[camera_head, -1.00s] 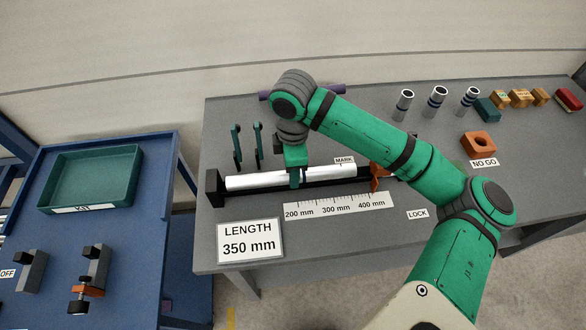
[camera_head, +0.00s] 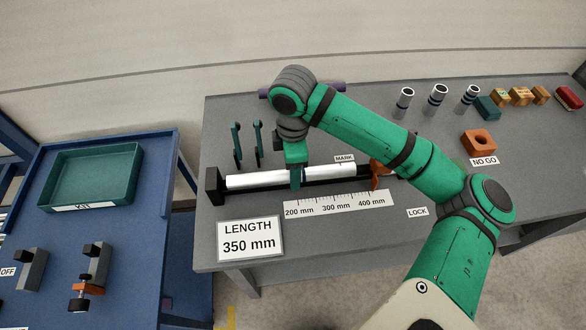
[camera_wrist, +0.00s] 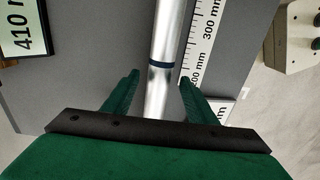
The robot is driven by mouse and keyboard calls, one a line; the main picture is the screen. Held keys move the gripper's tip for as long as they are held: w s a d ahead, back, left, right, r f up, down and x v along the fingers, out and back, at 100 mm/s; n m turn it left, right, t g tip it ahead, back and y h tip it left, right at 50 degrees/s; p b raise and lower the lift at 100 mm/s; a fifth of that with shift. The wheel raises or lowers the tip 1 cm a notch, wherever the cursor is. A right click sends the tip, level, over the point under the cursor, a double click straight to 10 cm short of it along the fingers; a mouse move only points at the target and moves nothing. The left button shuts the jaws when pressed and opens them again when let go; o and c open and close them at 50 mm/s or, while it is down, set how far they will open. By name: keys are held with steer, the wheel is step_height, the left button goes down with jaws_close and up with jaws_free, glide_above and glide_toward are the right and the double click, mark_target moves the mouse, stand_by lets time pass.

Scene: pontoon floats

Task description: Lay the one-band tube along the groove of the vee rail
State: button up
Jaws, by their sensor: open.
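The silver one-band tube (camera_head: 262,180) lies lengthwise along the black vee rail (camera_head: 318,184) on the grey bench in the head view. In the wrist view the tube (camera_wrist: 166,35) shows one dark blue band, just beyond my fingertips. My gripper (camera_head: 296,182) is at the tube's middle, pointing down. Its green fingers (camera_wrist: 160,82) stand apart on either side of the tube, with gaps visible beside it. The groove under the tube is hidden, so I cannot tell how fully the tube is seated.
A ruler strip (camera_head: 338,204) and a length card (camera_head: 250,241) lie in front of the rail. An orange piece (camera_head: 380,174) stands by its right end. Two green upright pieces (camera_head: 248,146) stand behind it. Banded tubes (camera_head: 437,100) stand at back right. A green tray (camera_head: 92,178) is at left.

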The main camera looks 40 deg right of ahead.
step_height(320, 180, up, 10)
stand_by(0.4)
steer(key=shift+w, duration=0.1)
stand_by(0.5)
